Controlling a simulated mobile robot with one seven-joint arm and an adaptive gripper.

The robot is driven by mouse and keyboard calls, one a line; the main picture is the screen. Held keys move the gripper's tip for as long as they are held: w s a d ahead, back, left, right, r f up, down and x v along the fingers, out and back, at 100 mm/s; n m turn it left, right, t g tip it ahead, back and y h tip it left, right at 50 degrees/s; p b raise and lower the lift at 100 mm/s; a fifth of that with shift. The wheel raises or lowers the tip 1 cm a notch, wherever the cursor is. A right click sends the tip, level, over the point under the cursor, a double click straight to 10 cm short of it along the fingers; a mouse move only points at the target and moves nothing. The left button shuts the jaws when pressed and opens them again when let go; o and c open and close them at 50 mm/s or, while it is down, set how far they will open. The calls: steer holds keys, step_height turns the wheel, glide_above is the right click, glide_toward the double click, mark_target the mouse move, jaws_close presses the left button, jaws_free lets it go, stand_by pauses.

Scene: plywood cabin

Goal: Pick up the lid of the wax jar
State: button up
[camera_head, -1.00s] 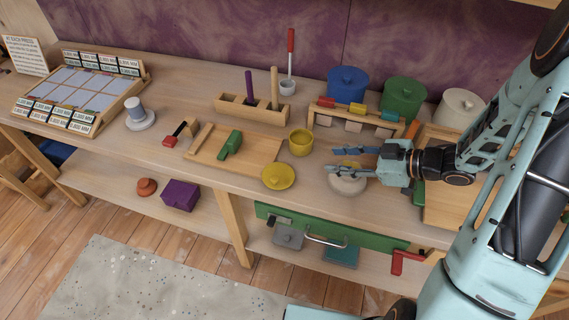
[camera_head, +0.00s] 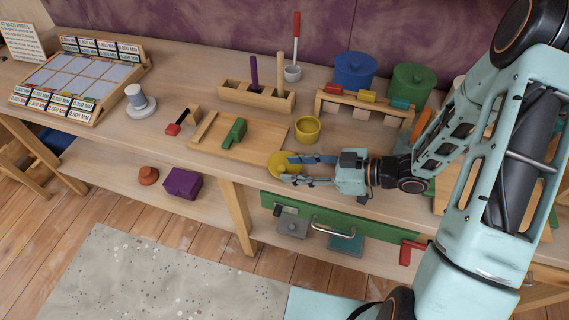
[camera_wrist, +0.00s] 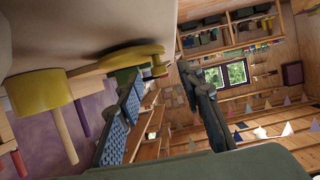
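A yellow round lid (camera_head: 276,163) lies on the bench near its front edge. It also shows in the wrist view (camera_wrist: 125,59), with a small knob (camera_wrist: 159,71). An open yellow jar (camera_head: 307,125) stands behind it and also shows in the wrist view (camera_wrist: 40,90). I take these two for the wax jar and its lid, though no label shows. My gripper (camera_head: 290,169) is open, with its two fingers over the lid and partly hiding it in the head view. In the wrist view the knob lies ahead of the gap between my fingers (camera_wrist: 165,90), and nothing is held.
A wooden tray (camera_head: 262,145) with a green block (camera_head: 234,132) lies left of the lid. A green panel with a handle (camera_head: 270,199) hangs below the bench edge.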

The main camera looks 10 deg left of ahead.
steer(key=shift+x, duration=1.25)
jaws_close()
